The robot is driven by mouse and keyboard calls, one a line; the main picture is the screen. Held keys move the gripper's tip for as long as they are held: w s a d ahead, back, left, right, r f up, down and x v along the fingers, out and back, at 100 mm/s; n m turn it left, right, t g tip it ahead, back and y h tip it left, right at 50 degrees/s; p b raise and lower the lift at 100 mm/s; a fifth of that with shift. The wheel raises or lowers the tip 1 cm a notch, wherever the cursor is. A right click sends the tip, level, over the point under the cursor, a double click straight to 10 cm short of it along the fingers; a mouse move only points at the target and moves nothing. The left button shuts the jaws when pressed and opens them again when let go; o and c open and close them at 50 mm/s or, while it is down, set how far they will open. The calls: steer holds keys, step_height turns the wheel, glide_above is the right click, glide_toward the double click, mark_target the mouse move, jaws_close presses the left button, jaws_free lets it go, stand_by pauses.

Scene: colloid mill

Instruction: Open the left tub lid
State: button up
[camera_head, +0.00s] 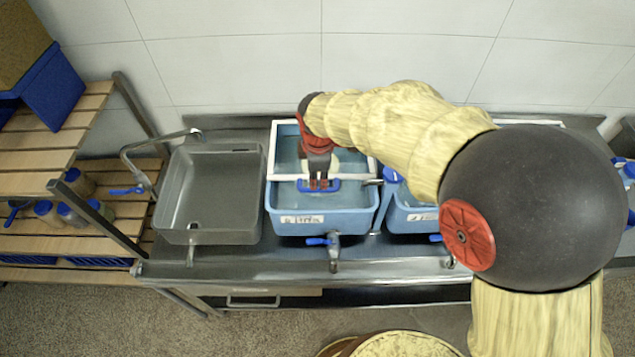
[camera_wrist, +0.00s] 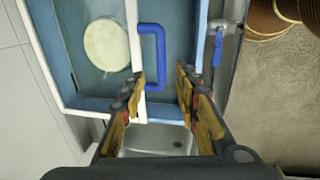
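The left tub (camera_head: 322,222) is light blue and stands in the middle of the steel counter. Its lid, a white frame (camera_head: 290,177) around a clear-looking panel, lies over the back part of the tub. A blue U-shaped handle (camera_wrist: 158,50) sticks out from the frame's front bar, which also shows in the wrist view (camera_wrist: 133,40). My gripper (camera_head: 319,184) points down at the handle. In the wrist view my gripper (camera_wrist: 160,78) is open, with a finger on either side of the handle's end. I cannot tell whether either finger touches it.
A grey sink (camera_head: 208,195) with a tap is left of the tub. A second blue tub (camera_head: 408,220) is close on the right, partly hidden by my arm. A blue-handled valve (camera_head: 331,243) projects from the left tub's front. A tiled wall stands behind.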

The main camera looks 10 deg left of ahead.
mark_target(318, 188)
steer(key=f, duration=0.2)
steer(key=w+f, duration=0.1)
steer(key=f, duration=0.4)
steer(key=shift+w+a+f, duration=0.1)
steer(key=shift+w+f, duration=0.05)
steer(key=shift+f, duration=0.05)
steer(key=shift+c, duration=0.2)
steer(key=c, duration=0.8)
